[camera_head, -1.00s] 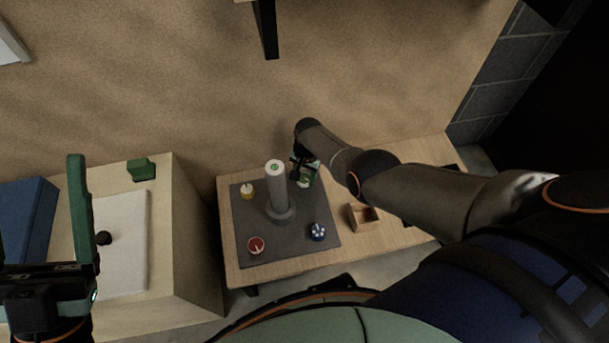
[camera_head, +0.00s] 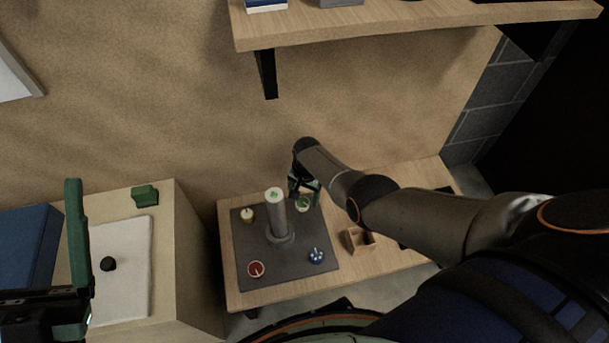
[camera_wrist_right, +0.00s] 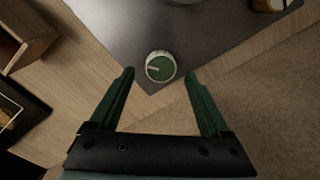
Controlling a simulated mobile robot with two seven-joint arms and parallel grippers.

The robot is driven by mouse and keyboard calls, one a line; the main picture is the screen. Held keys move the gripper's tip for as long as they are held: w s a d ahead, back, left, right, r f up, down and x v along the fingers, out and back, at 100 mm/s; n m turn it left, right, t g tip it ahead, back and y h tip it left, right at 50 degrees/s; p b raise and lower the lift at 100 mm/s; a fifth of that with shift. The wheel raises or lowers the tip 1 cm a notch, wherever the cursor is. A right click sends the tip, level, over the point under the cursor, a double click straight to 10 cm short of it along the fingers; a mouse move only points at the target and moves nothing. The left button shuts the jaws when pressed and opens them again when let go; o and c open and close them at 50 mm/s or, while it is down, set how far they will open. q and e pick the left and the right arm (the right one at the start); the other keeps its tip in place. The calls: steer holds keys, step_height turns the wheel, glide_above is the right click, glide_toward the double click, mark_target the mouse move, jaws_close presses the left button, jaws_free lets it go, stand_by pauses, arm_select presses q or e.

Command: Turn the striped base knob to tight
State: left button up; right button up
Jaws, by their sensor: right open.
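A grey base plate (camera_head: 240,285) carries an upright grey post (camera_head: 277,215) and four knobs near its corners. They are a yellow knob (camera_head: 247,215), a red knob (camera_head: 256,269), a blue knob (camera_head: 316,256) and a green knob (camera_head: 303,204). My left gripper (camera_head: 76,245) is partly visible at the left, away from the plate.
The plate lies on a wooden table (camera_head: 385,258) with a small open wooden box (camera_head: 357,240) to its right. A wooden shelf (camera_head: 400,22) with a dark bracket is at the top. A counter (camera_head: 185,245) with a green object (camera_head: 145,196) stands at left.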

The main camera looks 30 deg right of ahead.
mark_target(304, 202)
step_height(304, 202, up, 2)
steer(key=shift+r+p, duration=0.2)
steer(key=shift+p, duration=0.4)
steer(key=shift+s+r+p, duration=0.1)
steer(key=shift+r+p, duration=0.35)
steer(key=shift+r, duration=0.1)
arm_select(q)
steer(key=w+a+f+n+g+y+p, duration=0.1)
steer(key=w+f+n+g+y, duration=0.15)
steer(key=f+n+y, duration=0.4)
steer(key=w+a+f+n+g+y+p, duration=0.1)
steer(key=w+f+g+y, duration=0.2)
steer(key=f, duration=0.6)
arm_select(e)
steer(key=shift+r, duration=0.9)
arm_select(q)
steer(key=s+f+n+g+y+p, duration=0.1)
steer(key=s+f+g, duration=0.1)
steer(key=f, duration=0.6)
steer(key=s+f+n+g+y+p, duration=0.1)
steer(key=s+f+g, duration=0.2)
steer(key=f, duration=0.6)
steer(key=shift+s+f+g, duration=0.2)
steer(key=shift+s+g, duration=0.05)
steer(key=shift+g, duration=0.7)
arm_select(e)
step_height(304, 202, up, 4)
steer(key=shift+s+d+f, duration=0.1)
steer(key=shift+f, duration=0.1)
